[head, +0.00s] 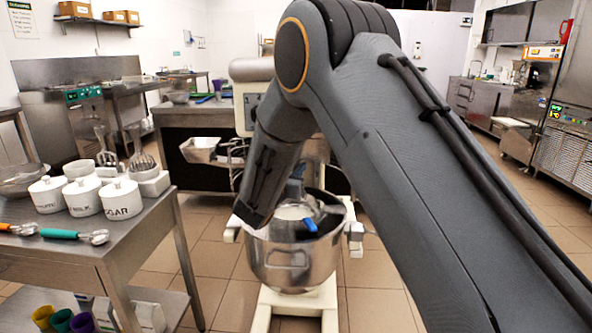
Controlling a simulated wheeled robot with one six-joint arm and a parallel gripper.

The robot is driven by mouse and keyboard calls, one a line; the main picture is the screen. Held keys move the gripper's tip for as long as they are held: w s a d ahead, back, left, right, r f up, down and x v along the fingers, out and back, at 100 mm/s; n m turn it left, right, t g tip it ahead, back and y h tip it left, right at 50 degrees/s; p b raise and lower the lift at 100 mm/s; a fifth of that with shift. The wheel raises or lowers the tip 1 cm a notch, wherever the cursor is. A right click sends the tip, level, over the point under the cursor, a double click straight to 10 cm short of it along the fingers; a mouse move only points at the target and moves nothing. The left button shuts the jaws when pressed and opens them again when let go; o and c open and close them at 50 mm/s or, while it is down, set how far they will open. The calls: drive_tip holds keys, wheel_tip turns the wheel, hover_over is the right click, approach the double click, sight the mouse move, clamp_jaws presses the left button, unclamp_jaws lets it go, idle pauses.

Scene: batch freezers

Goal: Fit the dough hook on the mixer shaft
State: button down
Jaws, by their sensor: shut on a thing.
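The cream stand mixer (252,70) stands in the middle of the head view, largely behind my arm. Its steel bowl (290,262) sits between the side supports. My gripper (311,222) is low over the bowl opening, dark with blue parts, and partly hidden by my own arm. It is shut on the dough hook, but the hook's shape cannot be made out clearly. The mixer shaft is hidden behind my arm, so I cannot tell whether hook and shaft touch.
A steel counter (190,112) is behind the mixer. Tiled floor is clear at right.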

drive_tip(key=shift+r, duration=1.15)
idle(2.4)
